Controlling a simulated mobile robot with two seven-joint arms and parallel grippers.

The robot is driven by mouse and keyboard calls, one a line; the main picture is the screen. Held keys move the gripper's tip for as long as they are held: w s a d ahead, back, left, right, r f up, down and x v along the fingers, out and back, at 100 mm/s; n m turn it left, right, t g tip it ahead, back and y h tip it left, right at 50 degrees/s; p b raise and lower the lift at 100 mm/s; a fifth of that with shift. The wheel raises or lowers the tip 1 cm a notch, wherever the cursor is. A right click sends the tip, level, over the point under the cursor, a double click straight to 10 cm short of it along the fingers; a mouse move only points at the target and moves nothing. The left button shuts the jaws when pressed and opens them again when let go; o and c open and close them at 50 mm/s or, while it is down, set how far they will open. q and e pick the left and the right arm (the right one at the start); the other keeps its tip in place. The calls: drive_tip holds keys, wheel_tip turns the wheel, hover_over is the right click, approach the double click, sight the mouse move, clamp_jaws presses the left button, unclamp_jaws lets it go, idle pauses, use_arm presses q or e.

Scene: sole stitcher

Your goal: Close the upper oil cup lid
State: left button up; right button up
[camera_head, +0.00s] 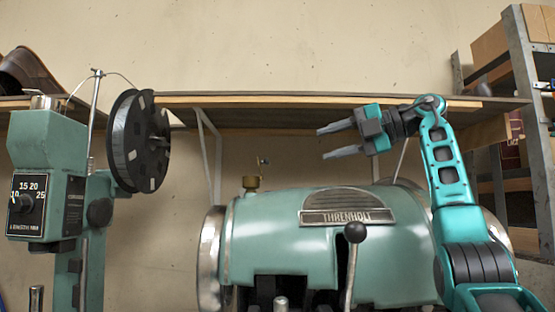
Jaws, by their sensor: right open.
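A small brass oil cup (251,183) sits on the upper left of the green machine body (285,235). A small lid-like piece (263,161) stands up above the cup and looks raised, though it is too small to make out its hinge. My right gripper (322,143) is open and empty, with its grey fingers pointing left. It is in the air above the machine's nameplate, to the right of the cup and apart from it. My left gripper is not in view.
A black-knobbed lever (355,233) rises at the machine's front. A green column with a dial (25,200) and a black spool (140,142) stand at the left. A wooden shelf (250,98) runs along the wall behind. The air between gripper and cup looks clear.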

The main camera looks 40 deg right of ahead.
drive_tip(key=x, duration=1.2)
drive_tip(key=shift+w+a, duration=0.2)
drive_tip(key=shift+w, duration=0.2)
drive_tip(key=shift+c, duration=0.2)
clamp_jaws()
